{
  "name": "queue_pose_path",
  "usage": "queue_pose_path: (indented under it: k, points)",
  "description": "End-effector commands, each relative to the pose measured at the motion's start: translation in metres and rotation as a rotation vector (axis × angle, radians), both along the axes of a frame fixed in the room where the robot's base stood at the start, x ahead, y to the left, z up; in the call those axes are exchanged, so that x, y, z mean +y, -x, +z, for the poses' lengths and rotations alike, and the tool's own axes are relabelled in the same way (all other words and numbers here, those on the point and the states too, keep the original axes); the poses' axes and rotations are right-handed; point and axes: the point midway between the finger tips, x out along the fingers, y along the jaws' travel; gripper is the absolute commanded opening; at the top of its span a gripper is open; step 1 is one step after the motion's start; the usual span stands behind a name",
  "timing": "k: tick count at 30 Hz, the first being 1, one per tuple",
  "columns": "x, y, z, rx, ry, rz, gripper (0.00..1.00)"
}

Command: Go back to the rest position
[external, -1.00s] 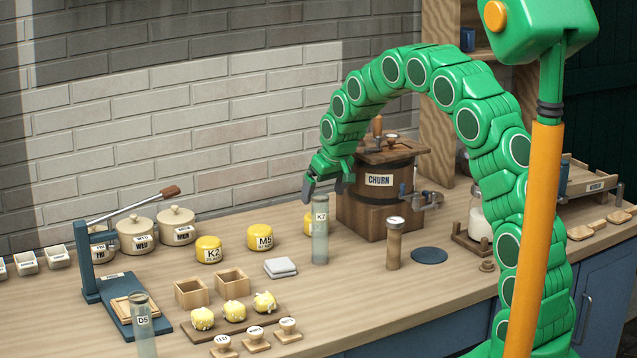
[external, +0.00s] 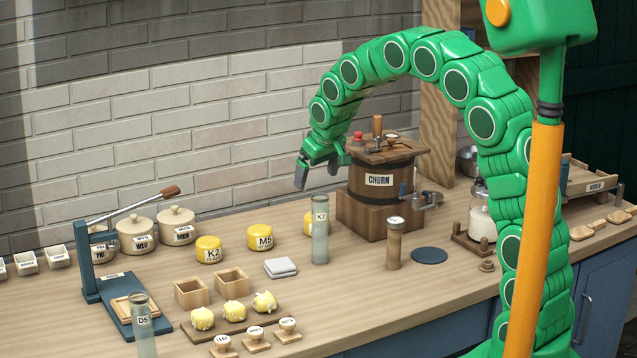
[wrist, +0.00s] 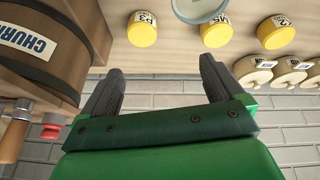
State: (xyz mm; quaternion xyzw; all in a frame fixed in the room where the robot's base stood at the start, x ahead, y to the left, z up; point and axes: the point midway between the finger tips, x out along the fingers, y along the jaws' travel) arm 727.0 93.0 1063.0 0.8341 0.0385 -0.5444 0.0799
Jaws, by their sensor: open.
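My gripper (external: 316,178) is open and empty. In the external view it hangs in the air above the counter, left of the wooden churn (external: 381,190) and above the glass tube labelled K7 (external: 320,230). My green arm arches up behind it from the right. In the wrist view the two dark fingers of my gripper (wrist: 160,85) stand apart with nothing between them. The churn also shows in the wrist view (wrist: 50,50) at the left. The far sides of the fingers are hidden in the external view.
Yellow tubs (external: 208,249) stand on the counter (external: 350,290), left of the K7 tube. Cream pots (external: 137,236) and a lever press (external: 92,262) are farther left. A brown tube (external: 394,243) stands in front of the churn. The brick wall (external: 240,100) is behind.

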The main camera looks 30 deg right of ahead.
Motion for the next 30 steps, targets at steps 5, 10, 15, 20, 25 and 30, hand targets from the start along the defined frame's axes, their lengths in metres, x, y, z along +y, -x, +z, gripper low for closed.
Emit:
queue_pose_path:
  k: [5,10,15,20,25,30]
  points:
    - [-0.012,0.04,0.018,0.036,0.013,-0.017,0.95]
    - [-0.03,0.084,0.028,0.088,0.014,-0.042,0.95]
    - [-0.047,0.134,0.036,0.15,0.012,-0.069,0.95]
    - [-0.061,0.182,0.043,0.202,0.007,-0.092,0.95]
    - [-0.073,0.236,0.047,0.265,0.0,-0.114,0.95]
    - [-0.082,0.29,0.048,0.327,-0.007,-0.133,0.95]
